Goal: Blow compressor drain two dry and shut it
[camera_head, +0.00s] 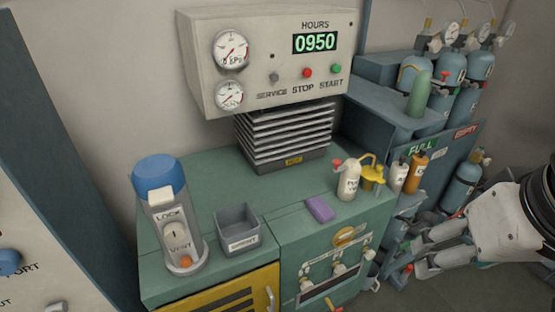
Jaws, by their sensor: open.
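The compressor is a green cabinet (290,205) with a grey control panel (265,85) above it. On its front face is a row of small pale valve knobs: a left one (306,284), a middle one (338,268) and a right one (369,254). Their labels are too small to read, so I cannot tell which is drain two or whether any is open. A dark slot runs below them. My gripper (424,258) is at the right, open and empty, apart from the cabinet front, its fingers pointing left.
The panel shows 0950 hours and two gauges. A blue-capped filter housing (168,215), grey bin (238,230), purple sponge (320,209) and white bottle (349,180) stand on top. Yellow and orange containers are further right. Gas cylinders (450,70) fill a rack behind my gripper.

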